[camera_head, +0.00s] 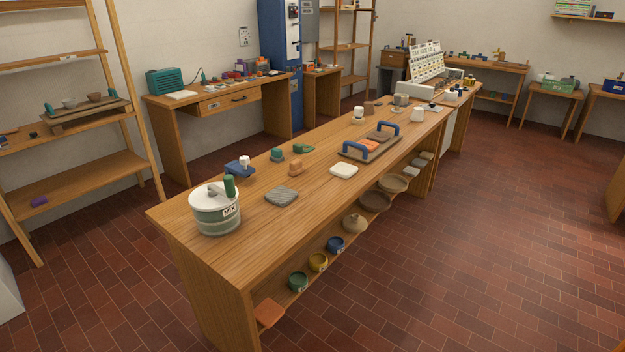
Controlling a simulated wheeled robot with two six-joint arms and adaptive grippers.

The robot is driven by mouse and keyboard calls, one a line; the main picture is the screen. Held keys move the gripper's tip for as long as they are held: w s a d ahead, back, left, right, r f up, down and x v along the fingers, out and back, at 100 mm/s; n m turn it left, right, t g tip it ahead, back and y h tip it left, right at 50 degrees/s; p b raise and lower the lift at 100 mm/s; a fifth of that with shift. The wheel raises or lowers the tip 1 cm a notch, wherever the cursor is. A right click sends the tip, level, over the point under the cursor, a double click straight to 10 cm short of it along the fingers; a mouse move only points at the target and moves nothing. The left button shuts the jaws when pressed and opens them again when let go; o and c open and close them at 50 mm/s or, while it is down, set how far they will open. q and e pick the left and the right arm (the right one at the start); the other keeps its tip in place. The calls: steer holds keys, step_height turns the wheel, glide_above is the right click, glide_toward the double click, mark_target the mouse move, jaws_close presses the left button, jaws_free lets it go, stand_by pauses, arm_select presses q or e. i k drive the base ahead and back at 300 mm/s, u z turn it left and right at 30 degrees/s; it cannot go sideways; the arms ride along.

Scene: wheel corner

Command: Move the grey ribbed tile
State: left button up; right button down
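A grey tile (282,196) lies flat near the front end of the long wooden table (262,235). It is to the right of a lidded pot marked "MIX" (216,212) and apart from it. Its ribs are too small to make out clearly.
A tray with blue handles (355,152) stands further back. Bowls sit on the shelf below. The tabletop's front right corner is bare.

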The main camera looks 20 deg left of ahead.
mark_target(280, 197)
steer(key=i, duration=1.25)
steer(key=u, duration=1.9)
